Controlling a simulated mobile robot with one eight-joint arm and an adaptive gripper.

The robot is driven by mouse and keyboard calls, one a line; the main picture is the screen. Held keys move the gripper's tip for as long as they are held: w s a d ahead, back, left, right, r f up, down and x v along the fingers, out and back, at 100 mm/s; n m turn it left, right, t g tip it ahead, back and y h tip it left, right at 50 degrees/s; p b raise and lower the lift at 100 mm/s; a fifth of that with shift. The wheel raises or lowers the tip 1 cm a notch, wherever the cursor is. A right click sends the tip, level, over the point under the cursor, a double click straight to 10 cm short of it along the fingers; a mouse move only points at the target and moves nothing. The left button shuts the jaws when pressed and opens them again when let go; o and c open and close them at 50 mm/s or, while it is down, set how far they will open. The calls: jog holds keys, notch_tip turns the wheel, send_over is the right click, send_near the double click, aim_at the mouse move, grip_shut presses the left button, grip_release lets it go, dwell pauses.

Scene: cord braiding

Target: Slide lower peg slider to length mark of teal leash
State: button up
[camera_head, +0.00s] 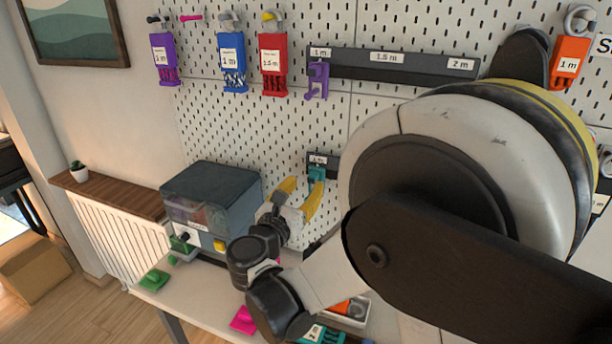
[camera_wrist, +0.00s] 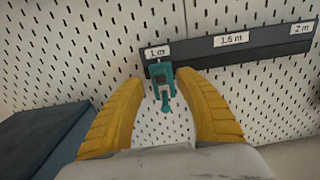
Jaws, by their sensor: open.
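The lower rail (camera_wrist: 209,54) is a dark bar on the pegboard with marks for 1 m, 1.5 m and 2 m. The teal peg slider (camera_wrist: 160,82) hangs on it just under the 1 m label (camera_wrist: 157,52). In the head view the slider (camera_head: 317,174) shows beside my fingers, and my arm hides most of that rail. My gripper (camera_wrist: 163,90) is open, its yellow fingers on either side of the slider with gaps visible. A teal leash card (camera_head: 322,334) lies on the bench, partly cut off; its length label is hard to read.
An upper rail (camera_head: 389,64) carries a purple slider (camera_head: 316,80) near 1 m. Purple, blue and red leash cards hang at upper left, an orange one (camera_head: 568,62) at right. A dark-lidded machine (camera_head: 212,194) stands left of my gripper.

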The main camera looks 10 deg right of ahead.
aim_at(311, 178)
jog(key=b+x, duration=0.1)
jog(key=x, duration=0.4)
jog(key=shift+w+d, duration=0.15)
jog(key=shift+w, duration=0.05)
grip_shut()
